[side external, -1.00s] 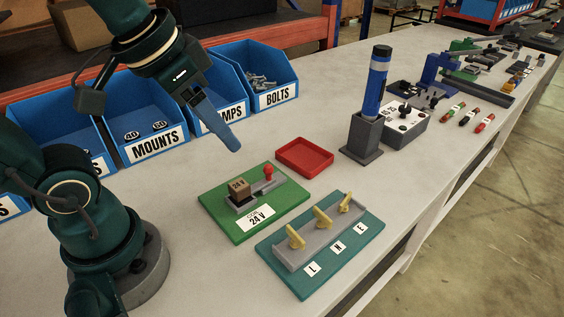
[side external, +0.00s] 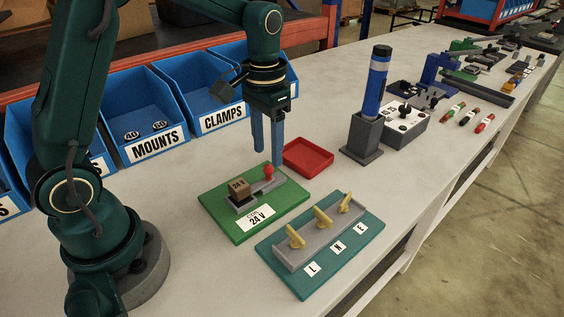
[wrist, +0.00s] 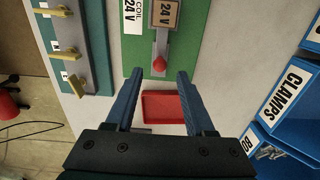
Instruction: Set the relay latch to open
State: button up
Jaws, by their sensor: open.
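The relay is on a green board (side external: 232,225) with a "COIL 24 V" label. It has a brown "24 V" block (side external: 239,187) in a grey holder and a latch lever with a red knob (side external: 268,171). In the wrist view the red knob (wrist: 159,63) lies between the fingertips, by the end of the grey latch. My gripper (side external: 268,157) is open, pointing down, with blue fingers just above and behind the knob. In the wrist view my gripper (wrist: 160,73) holds nothing. I cannot tell whether the fingers touch the knob.
An empty red tray (side external: 308,157) sits just right of the gripper. A teal board with yellow levers (side external: 322,216), marked L, N and E, lies in front. Blue bins (side external: 150,140) stand behind. A blue signal tower (side external: 376,85) stands in a grey base to the right.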

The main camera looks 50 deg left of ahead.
aim_at(268, 165)
jog(key=shift+f, duration=1.65)
grip_shut()
